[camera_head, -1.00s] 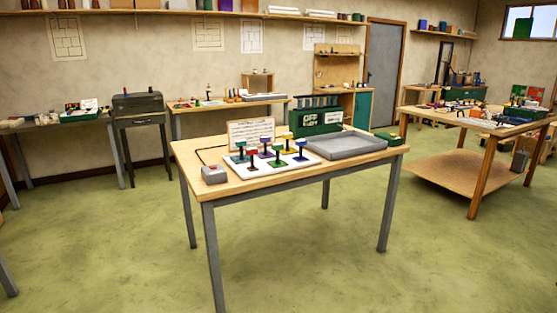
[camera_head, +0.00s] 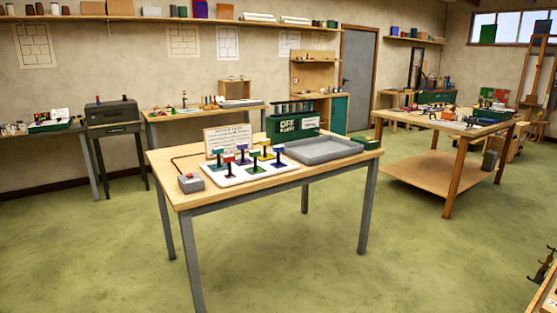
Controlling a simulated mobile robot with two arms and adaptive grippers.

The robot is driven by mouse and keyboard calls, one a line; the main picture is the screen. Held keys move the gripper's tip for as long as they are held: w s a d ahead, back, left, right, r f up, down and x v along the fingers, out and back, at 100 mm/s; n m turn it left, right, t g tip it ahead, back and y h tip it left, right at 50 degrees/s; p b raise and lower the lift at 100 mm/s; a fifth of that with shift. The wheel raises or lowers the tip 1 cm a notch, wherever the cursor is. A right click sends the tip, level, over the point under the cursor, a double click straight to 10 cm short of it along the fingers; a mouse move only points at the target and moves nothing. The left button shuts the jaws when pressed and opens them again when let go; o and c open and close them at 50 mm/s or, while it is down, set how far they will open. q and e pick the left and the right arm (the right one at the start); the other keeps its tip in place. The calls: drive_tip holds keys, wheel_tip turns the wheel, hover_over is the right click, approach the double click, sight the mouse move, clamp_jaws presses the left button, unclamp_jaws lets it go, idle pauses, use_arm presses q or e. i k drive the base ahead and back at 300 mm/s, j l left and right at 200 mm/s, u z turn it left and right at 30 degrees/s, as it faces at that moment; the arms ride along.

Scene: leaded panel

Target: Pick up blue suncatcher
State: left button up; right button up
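Several small coloured suncatchers stand on dark stems on a white board (camera_head: 212,181) on the near table. The blue suncatcher (camera_head: 278,149) appears to be the one at the right end of the group, close to the grey tray (camera_head: 322,150). A yellow one (camera_head: 265,142) is just left of it, with green (camera_head: 253,154), purple (camera_head: 242,148), red (camera_head: 229,159) and teal (camera_head: 217,152) ones further left. They are small, so fine detail cannot be told. Neither of my grippers is in view.
Open green floor (camera_head: 300,265) lies in front. Another workbench (camera_head: 440,122) stands to the right.

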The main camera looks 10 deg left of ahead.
sight(277, 149)
drive_tip(key=i+j+z, duration=0.15)
drive_tip(key=i, duration=1.5)
